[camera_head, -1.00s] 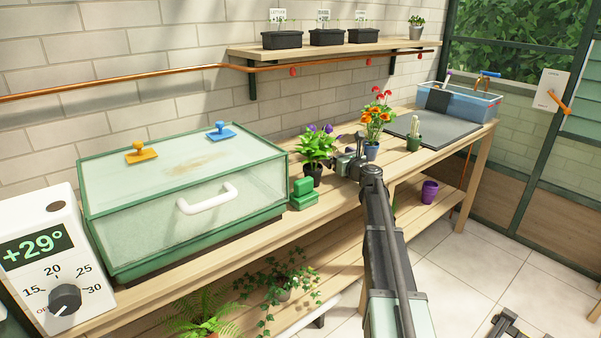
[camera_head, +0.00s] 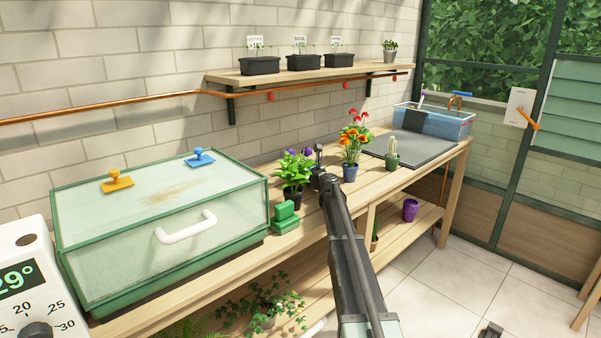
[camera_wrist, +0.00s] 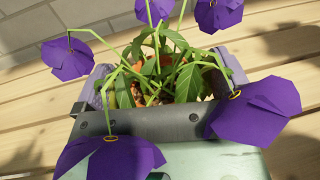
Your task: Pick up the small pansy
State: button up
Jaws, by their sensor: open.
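The small pansy has purple blooms (camera_wrist: 255,110) on thin bent stems and green leaves. In the wrist view it stands in an orange-brown pot (camera_wrist: 124,92), partly hidden by its leaves and my gripper's bar. My gripper (camera_wrist: 160,78) is open, with one finger on each side of the pot; I cannot tell whether they touch it. In the head view, purple blooms (camera_head: 308,153) show behind a leafy plant in a dark pot (camera_head: 292,189), and the pansy's pot is hidden. My gripper (camera_head: 319,165) is just right of that leafy plant.
An orange-flowered plant (camera_head: 354,141) and a cactus (camera_head: 392,150) stand to the right. A green block (camera_head: 285,217) and glass-lidded propagator (camera_head: 165,215) are to the left. A shelf (camera_head: 310,72) with pots hangs above. A grey mat (camera_head: 425,148) lies bare farther right.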

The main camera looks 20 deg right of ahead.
jog(key=shift+s, duration=0.1)
jog(key=c, duration=1.1)
notch_tip(320, 180, up, 20)
jog(key=p, duration=2)
jog(key=shift+r, duration=0.15)
